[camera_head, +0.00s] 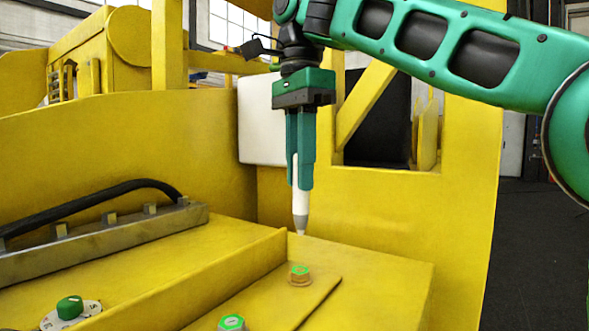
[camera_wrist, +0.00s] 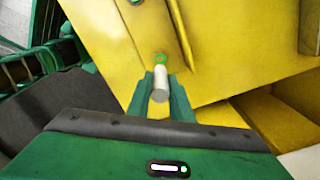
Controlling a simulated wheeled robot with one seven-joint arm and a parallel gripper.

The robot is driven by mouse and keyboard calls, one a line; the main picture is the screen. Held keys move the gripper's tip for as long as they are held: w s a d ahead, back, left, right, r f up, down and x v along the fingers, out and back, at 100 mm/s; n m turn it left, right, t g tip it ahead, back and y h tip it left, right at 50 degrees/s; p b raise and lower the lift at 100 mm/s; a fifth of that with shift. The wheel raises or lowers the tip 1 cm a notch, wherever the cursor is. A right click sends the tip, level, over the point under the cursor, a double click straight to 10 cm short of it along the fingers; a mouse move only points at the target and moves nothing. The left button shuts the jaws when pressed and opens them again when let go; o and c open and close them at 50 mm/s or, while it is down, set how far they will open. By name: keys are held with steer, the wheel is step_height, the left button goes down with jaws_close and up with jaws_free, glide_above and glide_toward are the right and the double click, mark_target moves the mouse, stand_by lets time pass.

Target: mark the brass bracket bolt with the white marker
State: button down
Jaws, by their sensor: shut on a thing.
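My gripper (camera_head: 300,184) is shut on the white marker (camera_head: 300,204), which hangs upright with its grey tip down. The marker also shows between the fingers in the wrist view (camera_wrist: 160,82). A bolt with a brass-coloured base and green top (camera_head: 300,275) stands on the yellow plate, below the marker tip in the head view. A gap shows between tip and bolt there. In the wrist view a green-ringed bolt (camera_wrist: 160,59) shows just beyond the marker; the tip is hidden there.
Another green-topped bolt (camera_head: 231,323) stands nearer on the yellow plate. A green knob on a pale dial plate (camera_head: 70,308) is at the lower left. A raised yellow ledge (camera_head: 225,275) and a grey metal rail (camera_head: 105,243) with a black hose (camera_head: 95,197) lie left of my gripper.

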mark_target(299, 212)
steer(key=shift+w+d+f, duration=0.15)
steer(key=shift+d+f, duration=0.05)
steer(key=shift+f, duration=0.3)
steer(key=shift+a+f, duration=0.15)
steer(key=shift+f, duration=1.75)
steer(key=shift+s+a, duration=0.1)
steer(key=shift+s, duration=0.1)
steer(key=shift+f, duration=0.75)
steer(key=shift+r, duration=0.1)
steer(key=shift+r, duration=2.85)
